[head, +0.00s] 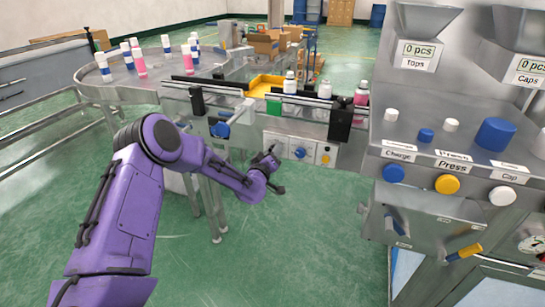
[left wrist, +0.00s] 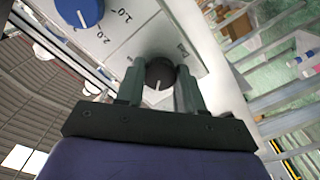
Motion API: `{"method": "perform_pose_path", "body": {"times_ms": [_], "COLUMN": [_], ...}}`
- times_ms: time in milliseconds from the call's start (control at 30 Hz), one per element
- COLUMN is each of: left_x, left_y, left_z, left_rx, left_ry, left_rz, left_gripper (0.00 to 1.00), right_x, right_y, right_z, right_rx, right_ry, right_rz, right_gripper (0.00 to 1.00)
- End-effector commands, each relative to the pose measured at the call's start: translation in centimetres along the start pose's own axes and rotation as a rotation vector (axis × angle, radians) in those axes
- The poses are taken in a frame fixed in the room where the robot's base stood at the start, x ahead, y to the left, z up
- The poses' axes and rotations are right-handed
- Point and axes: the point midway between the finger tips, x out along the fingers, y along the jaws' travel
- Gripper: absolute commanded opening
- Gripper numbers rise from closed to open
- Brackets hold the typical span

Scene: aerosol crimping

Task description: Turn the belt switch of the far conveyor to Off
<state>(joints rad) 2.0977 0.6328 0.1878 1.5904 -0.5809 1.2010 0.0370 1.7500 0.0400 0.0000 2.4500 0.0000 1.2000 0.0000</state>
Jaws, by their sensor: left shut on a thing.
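My left gripper (head: 268,168) is at the left end of the control panel (head: 283,140) on the front of the conveyor. In the left wrist view, its two fingers (left wrist: 160,88) are shut on a black round knob (left wrist: 160,72), one on each side. The knob has a white pointer line, directed toward the bottom of that picture. A small printed mark is beside it. In the head view the gripper hides this knob. A blue dial (left wrist: 80,10) with a printed number scale is beside it; it also shows in the head view (head: 300,152). My right gripper is not in view.
A yellow knob (head: 325,158) is at the panel's right end. White and pink bottles (head: 138,64) stand on the conveyor's rounded end (head: 92,72). A crimping station (head: 430,170) with blue, yellow and white buttons stands close on the right. Green floor is open at lower left.

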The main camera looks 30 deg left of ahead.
Motion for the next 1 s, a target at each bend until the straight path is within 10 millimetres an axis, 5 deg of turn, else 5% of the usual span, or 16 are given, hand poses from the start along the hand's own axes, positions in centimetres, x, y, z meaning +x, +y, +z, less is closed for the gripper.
{"method": "perform_pose_path", "body": {"times_ms": [900, 933, 1000], "left_x": [-0.04, -0.04, -0.03], "left_y": [-0.06, -0.06, -0.05], "left_z": [0.05, 0.05, 0.04], "left_rx": [-0.173, -0.173, -0.173], "left_ry": [-0.001, -0.001, -0.001], "left_rz": [-0.002, -0.002, -0.002], "left_gripper": [0.07, 0.47, 0.63], "right_x": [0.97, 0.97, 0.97], "right_y": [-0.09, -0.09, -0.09], "right_z": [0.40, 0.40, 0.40], "right_rx": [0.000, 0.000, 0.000], "right_ry": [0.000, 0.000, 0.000], "right_rz": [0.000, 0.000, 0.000], "right_gripper": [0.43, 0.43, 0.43]}}
